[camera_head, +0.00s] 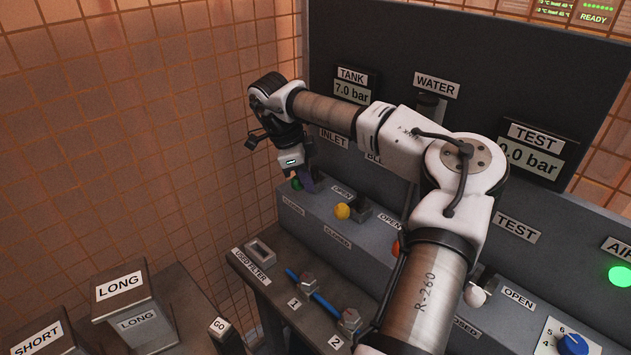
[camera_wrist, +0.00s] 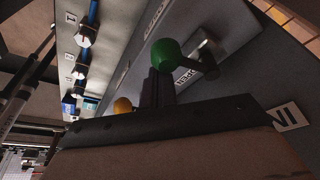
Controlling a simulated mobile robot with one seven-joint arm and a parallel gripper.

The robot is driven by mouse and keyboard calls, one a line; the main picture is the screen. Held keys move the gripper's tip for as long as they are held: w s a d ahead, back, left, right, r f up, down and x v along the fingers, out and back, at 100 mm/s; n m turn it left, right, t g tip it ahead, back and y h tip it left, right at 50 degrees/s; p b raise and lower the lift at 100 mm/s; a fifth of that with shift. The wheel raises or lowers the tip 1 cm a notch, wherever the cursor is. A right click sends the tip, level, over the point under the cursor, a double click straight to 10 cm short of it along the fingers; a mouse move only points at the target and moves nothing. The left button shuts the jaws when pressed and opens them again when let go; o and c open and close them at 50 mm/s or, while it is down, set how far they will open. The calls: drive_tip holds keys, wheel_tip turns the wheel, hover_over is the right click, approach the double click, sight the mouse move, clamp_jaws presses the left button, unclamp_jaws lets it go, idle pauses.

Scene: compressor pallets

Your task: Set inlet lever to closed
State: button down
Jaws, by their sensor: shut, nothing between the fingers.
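The inlet lever (camera_wrist: 206,62) has a green knob (camera_wrist: 167,54), and its grey arm stands off the console face. In the wrist view an OPEN label (camera_wrist: 187,78) lies right beside it. In the head view the green knob (camera_head: 296,184) is partly covered, below the INLET sign (camera_head: 334,138), with a CLOSED label (camera_head: 293,205) in front of it. My gripper (camera_head: 307,186) is shut and empty, its fingers pointing down close beside the knob. In the wrist view the dark fingers (camera_wrist: 154,88) are just left of the lever. I cannot tell whether they touch it.
A yellow-knobbed lever (camera_head: 342,211) stands to the right on the same console, and an orange knob is mostly behind my arm. A white-knobbed lever (camera_head: 475,295) is farther right. Below are a used filter slot (camera_head: 261,253) and a blue rod with hex fittings (camera_head: 312,289).

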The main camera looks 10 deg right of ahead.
drive_tip(key=shift+w+a, duration=0.2)
drive_tip(key=shift+a, duration=0.45)
idle(0.3)
